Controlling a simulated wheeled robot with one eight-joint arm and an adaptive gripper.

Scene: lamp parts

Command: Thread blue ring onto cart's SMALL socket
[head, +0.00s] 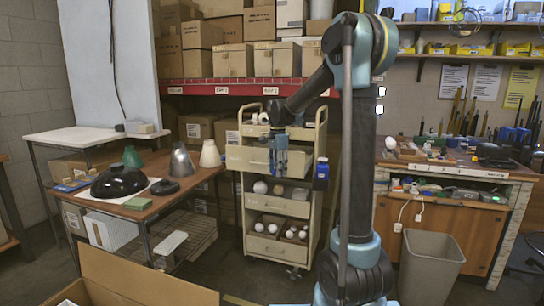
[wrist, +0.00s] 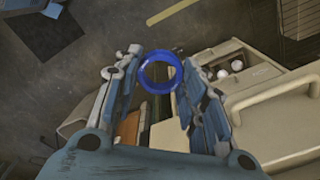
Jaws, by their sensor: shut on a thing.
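My gripper (head: 278,172) hangs in front of the beige cart (head: 285,208) in the head view, fingers pointing down. In the wrist view, my gripper (wrist: 161,62) has a finger on each side of the blue ring (wrist: 146,83) and is shut on it, near the fingertips. I cannot pick out the ring from the blue fingers in the head view. The cart (wrist: 275,95) fills the right side of the wrist view. I cannot make out the small socket in either view.
A blue bottle (head: 321,173) is at the cart's right side. The cart's open drawers hold white balls (head: 260,187). A wooden table (head: 165,208) with lamp shades stands left, a workbench (head: 455,170) and grey bin (head: 431,262) right. An open cardboard box (head: 150,285) lies in front.

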